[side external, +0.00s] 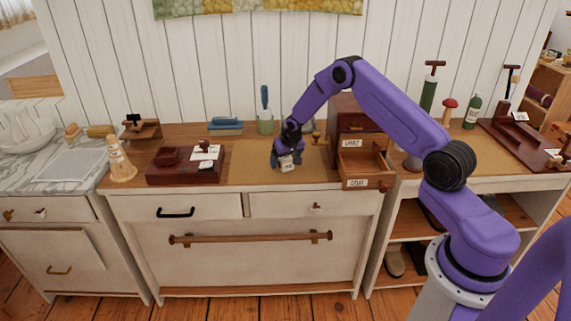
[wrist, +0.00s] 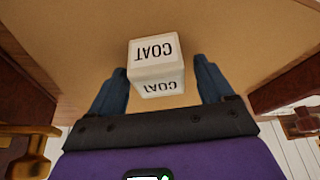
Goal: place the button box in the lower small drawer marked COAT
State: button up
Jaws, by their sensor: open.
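The button box is a small cream block with COAT printed on two faces; it stands on the tan mat (side external: 240,172) in the side view (side external: 287,167) and between my fingers in the wrist view (wrist: 156,68). My gripper (wrist: 158,90) is open, with one blue finger on each side of the box and a visible gap at each side. It also shows in the side view (side external: 286,158), low over the mat. The lower small drawer (side external: 366,183), marked COAT, is pulled out at the right of the mat. The drawer above it (side external: 352,143) carries a label that looks like SHIRT.
The small dark red cabinet (side external: 345,108) stands right of my gripper. A dark red box (side external: 185,170) with a white card lies left of the mat. A green cup with a blue-handled tool (side external: 265,122) and a blue brush (side external: 226,126) stand behind. The mat's left part is clear.

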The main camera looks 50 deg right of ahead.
jog(key=shift+c, duration=0.3)
jog(key=shift+r, duration=0.1)
jog(key=c, duration=1.1)
